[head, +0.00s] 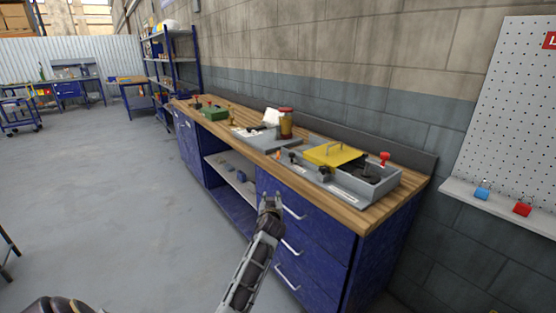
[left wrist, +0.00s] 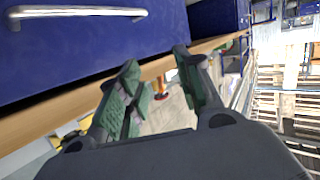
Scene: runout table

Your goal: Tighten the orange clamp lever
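The orange clamp lever (head: 278,155) appears as a small upright orange piece near the front edge of the wooden bench top (head: 375,217). In the left wrist view an orange piece (left wrist: 160,86), which looks like the lever, shows beyond the gap between my fingers. My left gripper (head: 270,200) is in front of the blue drawers, below the bench edge and apart from the lever. Its green-padded fingers (left wrist: 157,75) are spread with nothing between them. My right gripper is not in view.
The bench holds a grey tray (head: 385,188) with a yellow cover (head: 333,155), a red knob (head: 384,158), a jar (head: 286,124) and a green box (head: 214,112). Drawer handles (head: 291,213) stick out near my left gripper.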

